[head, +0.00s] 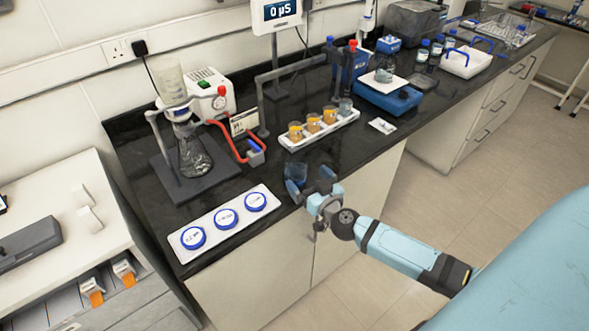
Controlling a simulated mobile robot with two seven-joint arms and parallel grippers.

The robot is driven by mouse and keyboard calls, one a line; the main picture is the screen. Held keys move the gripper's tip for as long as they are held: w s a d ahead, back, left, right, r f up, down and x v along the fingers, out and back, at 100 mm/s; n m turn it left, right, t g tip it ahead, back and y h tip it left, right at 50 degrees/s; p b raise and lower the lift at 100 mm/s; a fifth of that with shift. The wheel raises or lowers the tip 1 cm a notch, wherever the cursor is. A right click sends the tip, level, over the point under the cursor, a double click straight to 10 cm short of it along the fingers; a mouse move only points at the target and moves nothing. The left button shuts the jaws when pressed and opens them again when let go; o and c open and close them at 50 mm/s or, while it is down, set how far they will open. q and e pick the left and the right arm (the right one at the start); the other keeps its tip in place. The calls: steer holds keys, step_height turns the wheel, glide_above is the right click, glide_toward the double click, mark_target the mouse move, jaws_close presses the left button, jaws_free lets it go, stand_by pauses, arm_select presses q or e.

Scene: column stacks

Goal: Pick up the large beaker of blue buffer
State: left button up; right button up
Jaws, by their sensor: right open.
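My right gripper (311,184) comes in from the right over the bench edge. My left gripper is not in view.
A white tray with blue-rimmed round dishes (226,218) lies left of the beaker. Behind it, a white rack (287,142) holds small orange-filled beakers. A flask (194,158) stands on a stand base with a red hose. A blue balance (388,98) is further right.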

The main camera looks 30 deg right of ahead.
mark_target(294, 168)
steer(key=shift+w+a+f+b, duration=0.1)
steer(key=shift+w+a+b, duration=0.1)
steer(key=shift+w, duration=1.4)
steer(key=shift+w+a+f+b, duration=0.1)
steer(key=shift+w+b, duration=0.1)
steer(key=shift+w, duration=1.35)
steer(key=shift+c, duration=0.2)
steer(key=c, duration=1)
